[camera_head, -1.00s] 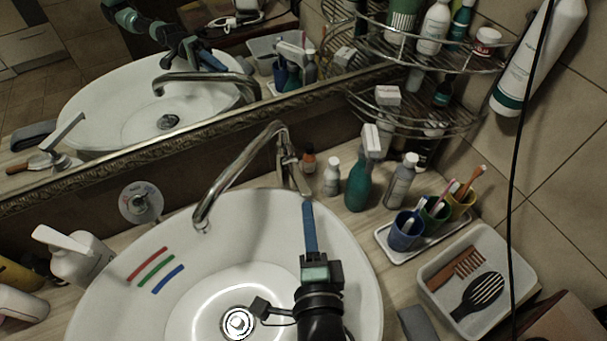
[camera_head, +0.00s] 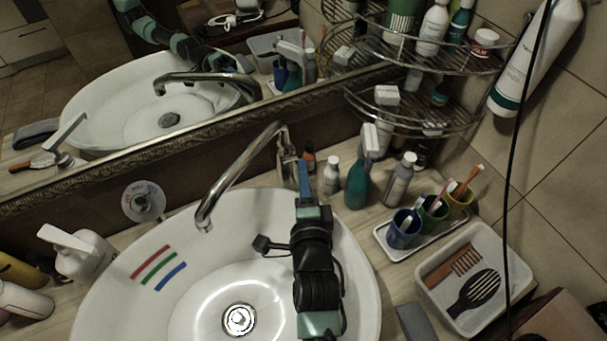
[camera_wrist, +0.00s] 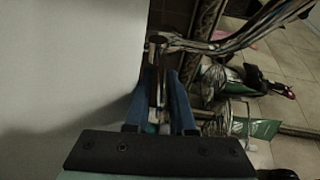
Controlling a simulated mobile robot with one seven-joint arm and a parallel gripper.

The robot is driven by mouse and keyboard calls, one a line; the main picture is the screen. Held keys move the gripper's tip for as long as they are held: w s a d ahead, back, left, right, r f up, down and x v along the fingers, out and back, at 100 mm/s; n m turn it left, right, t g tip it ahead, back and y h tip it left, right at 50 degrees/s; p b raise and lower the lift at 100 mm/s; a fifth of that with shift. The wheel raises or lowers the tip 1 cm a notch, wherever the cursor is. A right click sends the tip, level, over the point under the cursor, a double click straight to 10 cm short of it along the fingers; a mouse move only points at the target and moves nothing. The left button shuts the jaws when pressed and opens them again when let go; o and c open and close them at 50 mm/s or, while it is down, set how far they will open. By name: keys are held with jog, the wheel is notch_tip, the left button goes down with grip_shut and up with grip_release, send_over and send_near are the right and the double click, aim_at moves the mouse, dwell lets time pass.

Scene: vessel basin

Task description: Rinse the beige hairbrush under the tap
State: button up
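The curved metal tap (camera_head: 238,172) rises behind the white basin (camera_head: 105,285), and I see no water at its spout. My gripper (camera_head: 304,176) is at the tap's base, beside its lever. In the wrist view, the blue fingers (camera_wrist: 163,88) stand apart with a metal part of the tap (camera_wrist: 157,60) showing between them; whether they touch it is unclear. I see no clearly beige hairbrush. A black hairbrush (camera_head: 476,294) and a brown comb (camera_head: 453,268) lie in the pale tray (camera_head: 424,303) at right. A brownish brush-like thing (camera_head: 40,162) shows in the mirror.
A teal spray bottle (camera_head: 357,185) and small bottles stand right of the tap. Cups with toothbrushes stand on a white tray (camera_head: 405,256). A white pump bottle (camera_head: 82,256) stands at left. A wire shelf (camera_head: 420,127) fills the corner. The basin is empty around its drain (camera_head: 239,319).

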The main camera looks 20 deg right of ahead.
grip_shut()
dwell(1.3)
